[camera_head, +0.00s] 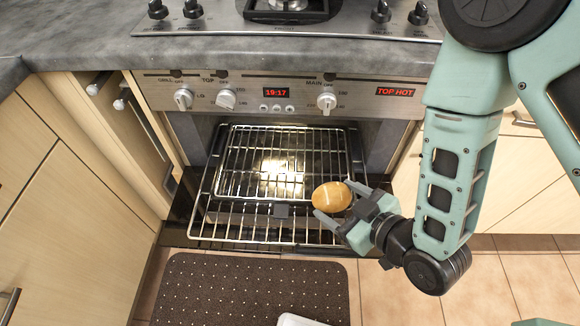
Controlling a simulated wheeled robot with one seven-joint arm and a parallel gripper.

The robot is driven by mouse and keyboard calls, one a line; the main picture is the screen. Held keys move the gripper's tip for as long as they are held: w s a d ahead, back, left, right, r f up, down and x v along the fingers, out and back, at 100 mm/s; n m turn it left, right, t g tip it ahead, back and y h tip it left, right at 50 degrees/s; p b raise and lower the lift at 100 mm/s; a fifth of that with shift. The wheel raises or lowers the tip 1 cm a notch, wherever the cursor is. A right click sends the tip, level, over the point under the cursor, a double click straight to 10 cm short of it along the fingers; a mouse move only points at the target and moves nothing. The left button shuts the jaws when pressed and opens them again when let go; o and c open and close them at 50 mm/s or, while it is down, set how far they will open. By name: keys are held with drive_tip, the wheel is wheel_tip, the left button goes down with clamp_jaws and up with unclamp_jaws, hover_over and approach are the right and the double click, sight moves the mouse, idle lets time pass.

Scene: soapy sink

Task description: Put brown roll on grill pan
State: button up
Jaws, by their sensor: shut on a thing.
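The brown roll (332,197) is an oval, golden-brown bun with a pale mark on top. My gripper (333,202) is shut on it, with the fingers coming from the right. The roll appears over the right front part of the wire rack; how high it is held I cannot tell. The grill pan (222,187) is a dark, shallow rectangular pan with a wire grid over it, in the open oven below the control panel. Its grid looks empty. The roll and gripper are at the right of the pan's front edge.
The wire oven rack (212,233) sticks out toward me. The open dark oven door (178,215) lies under it. The control panel (290,93) with knobs is above. A brown dotted mat (250,290) and a partly seen white object (298,320) are on the floor.

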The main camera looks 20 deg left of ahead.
drive_tip(key=w+a+b, duration=0.1)
drive_tip(key=b, duration=0.1)
drive_tip(key=w+a+b, duration=0.1)
drive_tip(key=b, duration=0.1)
drive_tip(key=a+b, duration=0.2)
drive_tip(key=b, duration=0.1)
drive_tip(key=shift+w+f, duration=0.35)
drive_tip(key=shift+w, duration=0.05)
drive_tip(key=p, duration=0.1)
hover_over(294, 174)
drive_tip(key=shift+s+d+r, duration=0.1)
drive_tip(key=shift+s+r, duration=0.05)
drive_tip(key=shift+r, duration=0.2)
drive_tip(key=shift+f, duration=0.35)
drive_tip(key=shift+f+b, duration=0.4)
drive_tip(key=shift+f, duration=1)
drive_tip(key=shift+f, duration=0.1)
drive_tip(key=shift+f, duration=0.15)
drive_tip(key=o, duration=1)
